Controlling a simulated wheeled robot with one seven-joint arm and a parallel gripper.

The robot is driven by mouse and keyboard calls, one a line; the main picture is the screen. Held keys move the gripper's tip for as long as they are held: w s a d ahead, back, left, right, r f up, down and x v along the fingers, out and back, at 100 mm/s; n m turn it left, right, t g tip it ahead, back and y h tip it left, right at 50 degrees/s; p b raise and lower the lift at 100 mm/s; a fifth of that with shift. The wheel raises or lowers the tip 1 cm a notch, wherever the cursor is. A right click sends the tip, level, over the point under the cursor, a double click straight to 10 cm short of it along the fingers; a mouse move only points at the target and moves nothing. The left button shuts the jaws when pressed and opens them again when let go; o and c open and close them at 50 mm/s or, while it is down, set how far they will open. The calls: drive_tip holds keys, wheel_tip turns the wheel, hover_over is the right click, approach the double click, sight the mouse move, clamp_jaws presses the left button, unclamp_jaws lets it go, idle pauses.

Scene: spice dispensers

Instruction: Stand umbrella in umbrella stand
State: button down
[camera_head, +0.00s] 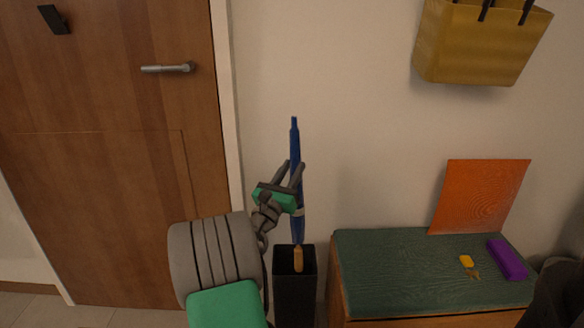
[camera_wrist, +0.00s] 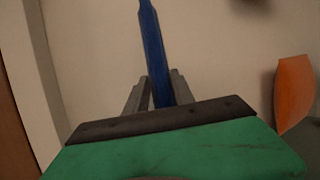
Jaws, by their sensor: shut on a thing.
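The blue umbrella (camera_head: 294,150) is upright in my gripper (camera_head: 295,168), with its brown wooden handle (camera_head: 298,258) pointing down. My gripper is shut on the umbrella's blue part. The handle end is at the mouth of the dark, square, open-topped umbrella stand (camera_head: 295,297) and appears to reach just inside its rim. How deep it goes is hard to tell. In the wrist view the blue umbrella (camera_wrist: 153,50) rises between the two grey fingers (camera_wrist: 158,92). The stand does not show in that view.
A wooden door (camera_head: 110,150) with a lever handle is at left. A bench with a green cushion (camera_head: 400,270) stands right of the stand, holding an orange sheet (camera_head: 480,195), a purple case (camera_head: 507,259) and keys with a yellow tag (camera_head: 467,261). A yellow bag (camera_head: 480,45) hangs above.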

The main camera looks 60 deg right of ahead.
drive_tip(key=b, duration=0.5)
hover_over(292, 218)
drive_tip(key=shift+f, duration=4.35)
wheel_tip(292, 218, down, 8)
drive_tip(key=shift+a+r, duration=0.2)
drive_tip(key=shift+r, duration=0.05)
drive_tip(key=shift+s, duration=0.1)
drive_tip(key=c, duration=1)
unclamp_jaws()
drive_tip(key=shift+f, duration=0.1)
drive_tip(key=s+a+r+p, duration=0.1)
drive_tip(key=s+a+r, duration=0.2)
drive_tip(key=a+r, duration=0.3)
drive_tip(key=s+a+r+p, duration=0.1)
drive_tip(key=s+a+r, duration=0.2)
drive_tip(key=a+r, duration=0.3)
drive_tip(key=shift+s+a+r, duration=0.2)
drive_tip(key=shift+s+r, duration=0.1)
drive_tip(key=shift+r, duration=0.25)
